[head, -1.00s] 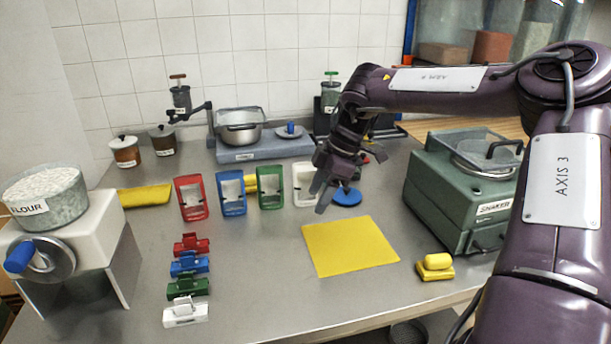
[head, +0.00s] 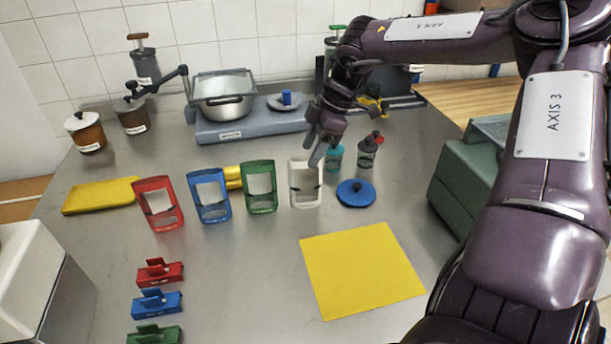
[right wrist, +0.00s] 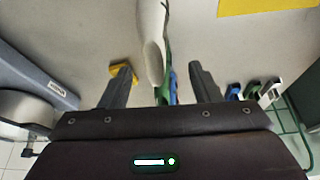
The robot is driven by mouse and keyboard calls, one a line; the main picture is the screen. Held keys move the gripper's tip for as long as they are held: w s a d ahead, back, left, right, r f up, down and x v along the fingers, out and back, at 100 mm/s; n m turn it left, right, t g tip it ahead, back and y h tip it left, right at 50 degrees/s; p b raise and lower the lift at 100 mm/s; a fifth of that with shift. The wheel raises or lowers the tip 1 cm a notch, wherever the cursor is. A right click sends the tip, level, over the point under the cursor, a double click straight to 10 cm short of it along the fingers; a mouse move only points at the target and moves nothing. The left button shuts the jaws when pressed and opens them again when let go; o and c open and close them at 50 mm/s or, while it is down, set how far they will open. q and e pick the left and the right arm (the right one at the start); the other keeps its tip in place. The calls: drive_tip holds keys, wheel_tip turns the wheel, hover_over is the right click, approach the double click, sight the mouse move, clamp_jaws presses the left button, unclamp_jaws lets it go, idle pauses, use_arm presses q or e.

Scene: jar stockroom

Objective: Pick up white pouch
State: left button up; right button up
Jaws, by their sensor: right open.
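The white pouch (head: 305,183) stands upright on the steel table, at the right end of a row of pouches with clear windows. My right gripper (head: 320,152) is open at the pouch's upper right, with a finger overlapping its top edge in the head view. In the right wrist view the white pouch (right wrist: 151,42) shows edge-on, its near end between the two open fingers of my gripper (right wrist: 163,85). I cannot tell whether a finger touches it. My left gripper is not in view.
Green (head: 260,187), blue (head: 209,196) and red (head: 158,204) pouches stand to the left. A blue lid (head: 356,193) lies just right of the white pouch, with small jars (head: 369,150) behind. A yellow mat (head: 362,270) lies in front. A green machine (head: 466,180) stands right.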

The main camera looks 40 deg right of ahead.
sight(307, 157)
drive_tip(key=x, duration=0.4)
drive_tip(key=shift+w+d+f, duration=0.15)
drive_tip(key=shift+w+f, duration=0.15)
drive_tip(key=shift+f, duration=0.05)
clamp_jaws()
